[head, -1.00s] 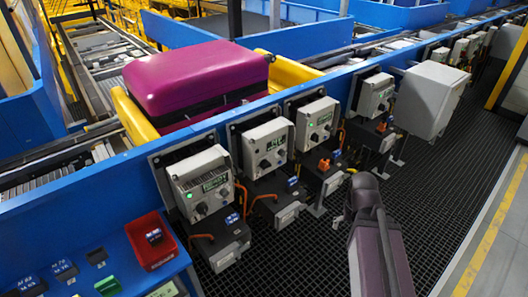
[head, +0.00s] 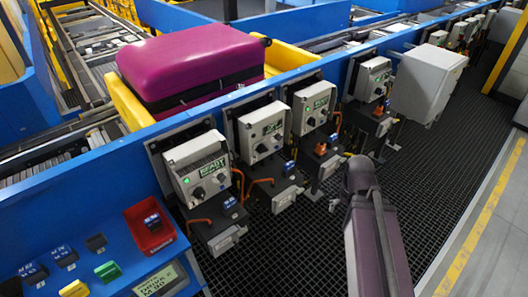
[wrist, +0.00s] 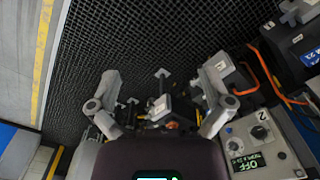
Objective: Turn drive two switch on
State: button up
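In the wrist view, a grey control box (wrist: 272,158) marked "2" stands at the lower right. In the head view, a row of similar grey boxes hangs along the blue conveyor side; the nearest box (head: 198,168) has a green READY display. I cannot tell which is number two there. My gripper is hidden in that view.
A purple suitcase (head: 190,55) lies on the conveyor. A blue desk (head: 100,235) with a red bin (head: 150,228) stands at lower left. Orange cables (wrist: 262,82) and low dark motor units flank the boxes. A large grey cabinet (head: 428,80) stands farther along. The grating at right is clear.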

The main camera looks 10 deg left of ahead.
jog(key=w+a+f+n+t+y+b, duration=0.4)
jog(key=w+a+f+n+y+b, duration=0.35)
jog(key=w+a+b, duration=0.55)
jog(key=w+a+t+y+b, duration=0.2)
jog(key=w+b, duration=0.2)
jog(key=b, duration=0.1)
jog(key=w+a+f+n+t+y+b, duration=0.1)
jog(key=w+a+t+y+b, duration=0.1)
jog(key=w+a+t+b, duration=0.1)
jog(key=w+a+f+n+t+y+b, duration=0.1)
jog(key=w+a+t+y+b, duration=0.1)
jog(key=w+b, duration=0.4)
jog(key=shift+a+f+t+b, duration=0.2)
jog(key=shift+a+t+b, duration=0.25)
jog(key=shift+b, duration=0.3)
